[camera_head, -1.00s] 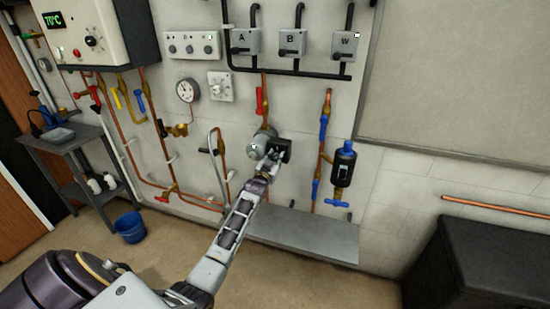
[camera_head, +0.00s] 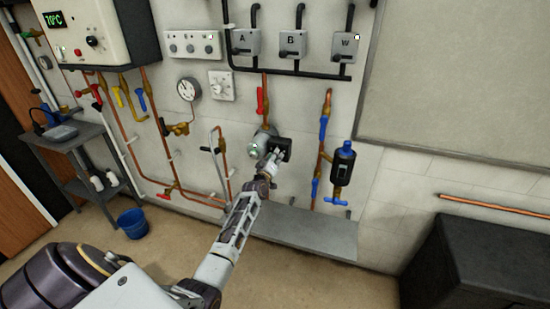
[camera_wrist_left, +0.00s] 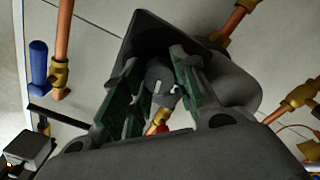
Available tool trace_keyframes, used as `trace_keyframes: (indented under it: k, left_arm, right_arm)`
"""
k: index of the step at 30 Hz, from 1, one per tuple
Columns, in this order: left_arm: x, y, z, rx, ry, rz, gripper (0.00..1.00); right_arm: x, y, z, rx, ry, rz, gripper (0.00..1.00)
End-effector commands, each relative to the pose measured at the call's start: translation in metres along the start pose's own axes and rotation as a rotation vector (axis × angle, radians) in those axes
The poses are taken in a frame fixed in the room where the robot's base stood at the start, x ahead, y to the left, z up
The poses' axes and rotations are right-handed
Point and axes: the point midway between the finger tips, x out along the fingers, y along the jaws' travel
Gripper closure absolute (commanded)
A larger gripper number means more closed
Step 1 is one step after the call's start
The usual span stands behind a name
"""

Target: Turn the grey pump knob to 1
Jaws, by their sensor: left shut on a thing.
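The pump is on the wall pipe at the middle of the head view, with a round silver body (camera_head: 259,142) and a black box (camera_head: 284,146) on its right side. My left gripper (camera_head: 276,160) reaches up to the front of the black box. In the left wrist view the grey knob (camera_wrist_left: 159,73), with a pale mark, lies between the two green-lined fingers. My left gripper (camera_wrist_left: 157,88) is shut on it there. I cannot read the numbers around the knob. My right gripper is not in view.
A grey shelf (camera_head: 300,232) juts out below the pump. A blue-handled branch with a dark cylinder (camera_head: 342,165) stands to the right, and a red-handled valve (camera_head: 260,101) above. A black box-like unit (camera_head: 480,255) fills the lower right. A blue bucket (camera_head: 131,223) stands on the floor.

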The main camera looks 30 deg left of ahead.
Motion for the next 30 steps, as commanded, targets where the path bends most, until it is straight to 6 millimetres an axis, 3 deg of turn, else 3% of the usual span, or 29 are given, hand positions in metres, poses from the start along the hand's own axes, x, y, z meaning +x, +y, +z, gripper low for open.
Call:
trace_keyframes:
  k: [18,30]
  left_arm:
    - [-0.0002,-0.0022,0.0015,-0.574,0.0,0.0,0.95]
    - [-0.0004,-0.0033,0.0021,-0.778,-0.001,-0.002,0.95]
  right_arm:
    - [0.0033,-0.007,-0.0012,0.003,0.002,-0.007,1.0]
    - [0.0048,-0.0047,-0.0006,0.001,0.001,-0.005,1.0]
